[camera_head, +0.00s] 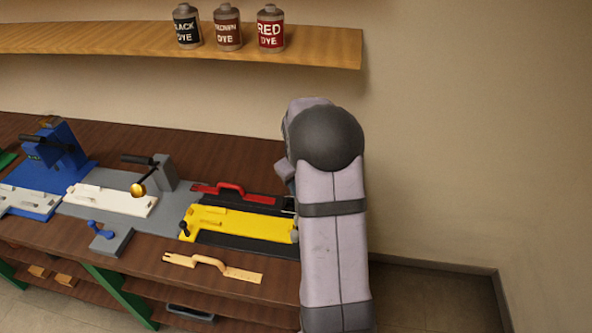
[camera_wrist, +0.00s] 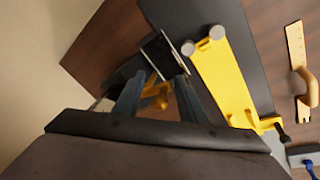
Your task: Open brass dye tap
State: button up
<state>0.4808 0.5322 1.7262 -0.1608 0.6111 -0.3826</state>
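A small brass-coloured piece (camera_wrist: 158,97), which looks like the tap, shows between the fingers of my gripper (camera_wrist: 162,76) in the wrist view. The two dark fingers stand apart on either side of it, and I see no clear contact. A dark block with a pale metal edge (camera_wrist: 166,54) lies just past the fingertips. In the head view my arm hides the gripper and this brass piece, at the right end of the yellow fixture (camera_head: 240,222). I cannot tell the tap's handle position.
A grey clamp (camera_head: 165,173) with a gold knob (camera_head: 137,190) stands left of the yellow fixture. A red-handled tool (camera_head: 232,190) lies behind it and a tan-handled tool (camera_head: 212,266) in front. Dye bottles (camera_head: 228,28) stand on the shelf (camera_head: 300,45) above. The wall is close on the right.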

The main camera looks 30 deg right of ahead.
jog(key=p+v, duration=0.4)
jog(key=v, duration=0.2)
jog(key=shift+a+r, duration=0.3)
jog(key=shift+r, duration=0.05)
dwell(0.4)
dwell(0.4)
